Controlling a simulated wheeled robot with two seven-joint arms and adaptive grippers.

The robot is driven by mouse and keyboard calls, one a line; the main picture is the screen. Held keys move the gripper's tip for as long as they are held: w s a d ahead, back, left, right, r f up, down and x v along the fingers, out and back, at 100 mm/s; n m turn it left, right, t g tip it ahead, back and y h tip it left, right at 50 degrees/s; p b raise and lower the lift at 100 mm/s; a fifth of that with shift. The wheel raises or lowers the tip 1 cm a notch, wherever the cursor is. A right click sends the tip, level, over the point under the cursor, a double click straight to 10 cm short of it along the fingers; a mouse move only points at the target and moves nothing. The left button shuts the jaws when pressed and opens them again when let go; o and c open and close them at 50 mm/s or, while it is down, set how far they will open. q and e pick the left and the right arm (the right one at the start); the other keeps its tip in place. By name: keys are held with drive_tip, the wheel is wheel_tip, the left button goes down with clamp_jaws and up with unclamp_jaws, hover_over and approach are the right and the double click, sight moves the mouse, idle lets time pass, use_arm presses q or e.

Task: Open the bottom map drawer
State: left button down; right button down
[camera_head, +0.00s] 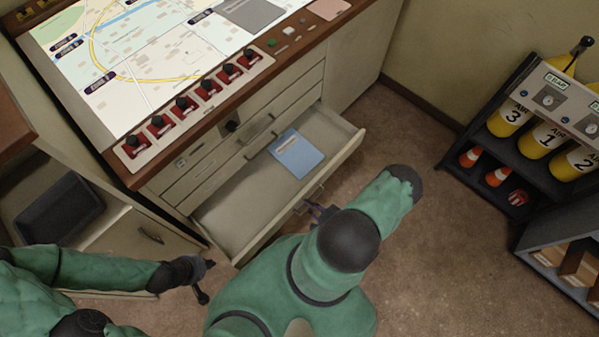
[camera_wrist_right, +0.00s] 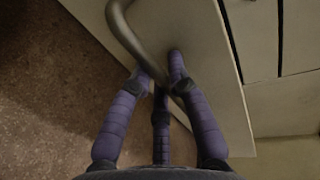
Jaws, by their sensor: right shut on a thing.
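The bottom map drawer (camera_head: 237,232) is pulled well out of the console, and a blue folder (camera_head: 295,154) lies inside it. Its metal handle (camera_wrist_right: 133,35) is on the drawer front. My right gripper (camera_head: 318,211) is at the handle, partly hidden by my arm in the head view. In the right wrist view its purple fingers (camera_wrist_right: 160,82) are shut around the handle bar. My left gripper (camera_head: 206,280) is empty, with its fingers apart, near the drawer's left front corner and above the floor.
The console top holds a lit map (camera_head: 140,50) and a row of red switches (camera_head: 182,105). An open cabinet with a dark bin (camera_head: 60,208) stands at left. A rack of yellow air cylinders (camera_head: 545,135) stands at right. Floor between drawer and rack is clear.

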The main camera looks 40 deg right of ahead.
drive_tip(key=shift+f+v, duration=0.15)
drive_tip(key=shift+v, duration=0.6)
drive_tip(key=shift+f+v, duration=0.15)
drive_tip(key=shift+v, duration=0.6)
drive_tip(key=shift+s, duration=0.1)
drive_tip(key=c, duration=1.4)
unclamp_jaws()
drive_tip(key=shift+c, duration=0.2)
drive_tip(key=shift+s+d, duration=0.1)
drive_tip(key=v, duration=1.1)
drive_tip(key=shift+s, duration=0.35)
